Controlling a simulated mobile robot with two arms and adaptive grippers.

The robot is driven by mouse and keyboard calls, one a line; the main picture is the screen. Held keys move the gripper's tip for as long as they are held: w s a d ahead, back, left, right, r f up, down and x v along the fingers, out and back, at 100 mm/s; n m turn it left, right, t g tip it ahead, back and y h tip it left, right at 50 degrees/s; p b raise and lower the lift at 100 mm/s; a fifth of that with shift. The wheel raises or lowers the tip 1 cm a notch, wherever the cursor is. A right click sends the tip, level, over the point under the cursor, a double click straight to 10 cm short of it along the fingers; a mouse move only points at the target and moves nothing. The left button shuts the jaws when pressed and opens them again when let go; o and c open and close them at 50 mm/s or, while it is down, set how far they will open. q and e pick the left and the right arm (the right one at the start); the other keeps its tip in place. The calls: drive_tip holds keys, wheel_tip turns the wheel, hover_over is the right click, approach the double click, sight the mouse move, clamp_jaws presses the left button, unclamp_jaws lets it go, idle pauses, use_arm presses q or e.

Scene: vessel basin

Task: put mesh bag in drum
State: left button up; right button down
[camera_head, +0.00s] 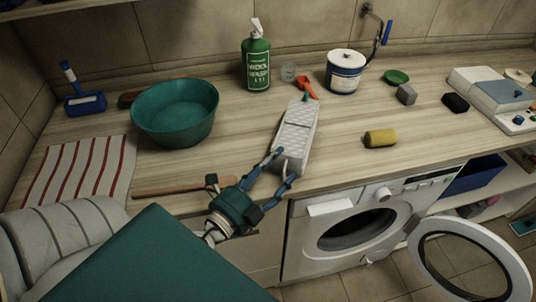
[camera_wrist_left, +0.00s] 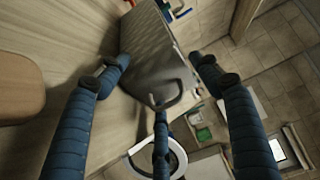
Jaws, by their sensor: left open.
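A pale grey, boxy object with a mesh-like pattern, which I take for the mesh bag (camera_head: 298,128), lies on the wooden counter near its front edge. In the left wrist view the mesh bag (camera_wrist_left: 155,65) shows a dark loop at its near end. My left gripper (camera_head: 279,168) is open at this near end. In the left wrist view its blue fingers (camera_wrist_left: 160,70) stand apart on either side of the bag; contact cannot be told. The drum (camera_head: 356,229) is the dark opening of the white washing machine under the counter. My right gripper is not in view.
The round washer door (camera_head: 470,266) stands open at the lower right. A teal basin (camera_head: 176,111), a striped cloth (camera_head: 81,170) and a green bottle (camera_head: 256,62) stand or lie on the counter.

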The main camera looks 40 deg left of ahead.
use_arm(q)
drive_tip(key=shift+s+f+b, duration=0.15)
drive_tip(key=shift+s+b, duration=0.15)
drive_tip(key=s+b, duration=0.4)
drive_tip(key=s, duration=0.4)
drive_tip(key=shift+f, duration=0.1)
drive_tip(key=s, duration=0.3)
drive_tip(key=shift+s+r+p, duration=0.2)
drive_tip(key=shift+r+p, duration=0.1)
drive_tip(key=shift+p, duration=0.05)
drive_tip(key=shift+f, duration=0.1)
